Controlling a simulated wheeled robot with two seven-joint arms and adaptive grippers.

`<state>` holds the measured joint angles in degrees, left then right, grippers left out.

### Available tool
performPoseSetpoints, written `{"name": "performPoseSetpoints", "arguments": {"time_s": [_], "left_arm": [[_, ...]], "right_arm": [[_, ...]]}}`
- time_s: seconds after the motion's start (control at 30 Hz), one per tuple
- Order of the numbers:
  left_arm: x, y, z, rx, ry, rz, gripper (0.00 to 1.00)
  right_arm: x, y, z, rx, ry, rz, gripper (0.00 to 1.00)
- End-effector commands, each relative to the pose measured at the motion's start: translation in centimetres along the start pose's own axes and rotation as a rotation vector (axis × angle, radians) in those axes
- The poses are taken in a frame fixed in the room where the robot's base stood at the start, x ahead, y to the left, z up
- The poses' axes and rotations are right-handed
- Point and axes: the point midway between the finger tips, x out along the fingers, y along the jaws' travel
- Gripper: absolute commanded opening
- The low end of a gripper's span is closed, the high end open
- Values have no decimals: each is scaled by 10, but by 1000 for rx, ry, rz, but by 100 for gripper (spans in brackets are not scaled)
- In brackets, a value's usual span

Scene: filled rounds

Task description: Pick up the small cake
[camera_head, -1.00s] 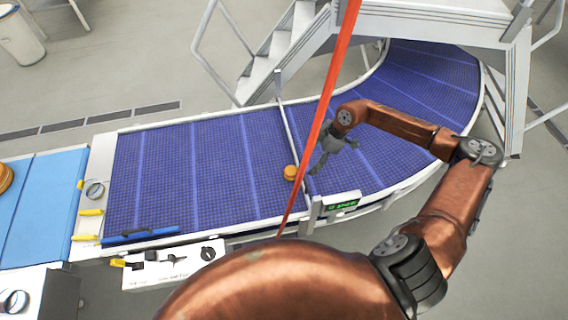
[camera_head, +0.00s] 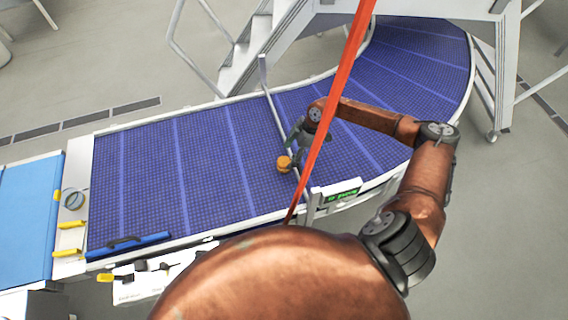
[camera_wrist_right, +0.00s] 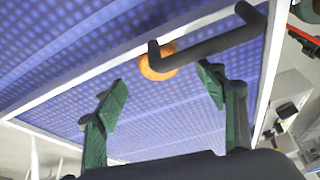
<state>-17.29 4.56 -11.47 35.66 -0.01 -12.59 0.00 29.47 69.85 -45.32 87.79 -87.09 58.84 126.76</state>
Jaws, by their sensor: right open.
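The small cake (camera_head: 284,164) is a round orange-brown piece on the blue mesh conveyor belt, just left of the thin rail that crosses it. My right gripper (camera_head: 297,146) is open and above the belt beside the cake, just up and right of it. In the right wrist view the cake (camera_wrist_right: 157,62) shows beyond the open green fingertips of the right gripper (camera_wrist_right: 162,94), between them and apart from them. A dark bar hides part of it there. My left gripper is not in view.
The thin crossing rail (camera_head: 272,95) stands close to the right gripper. A red slanting strip (camera_head: 342,85) passes in front of it. A green-lit display (camera_head: 341,195) sits on the belt's near edge. The belt (camera_head: 150,175) left of the cake is mostly bare.

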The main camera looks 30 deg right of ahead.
Motion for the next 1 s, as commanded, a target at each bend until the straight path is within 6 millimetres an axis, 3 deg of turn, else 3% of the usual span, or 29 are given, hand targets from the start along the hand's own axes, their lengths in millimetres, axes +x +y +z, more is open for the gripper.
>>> {"name": "performPoseSetpoints", "arguments": {"time_s": [0.2,0.57,0.87,1.0], "left_arm": [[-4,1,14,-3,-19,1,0],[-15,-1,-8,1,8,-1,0],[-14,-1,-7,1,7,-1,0],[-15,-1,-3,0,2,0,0]], "right_arm": [[17,0,-1,-1,0,-2,65],[62,-1,-1,-2,1,-2,65],[67,-1,0,-3,-1,-1,64],[67,-1,0,-3,-1,-1,54]]}}
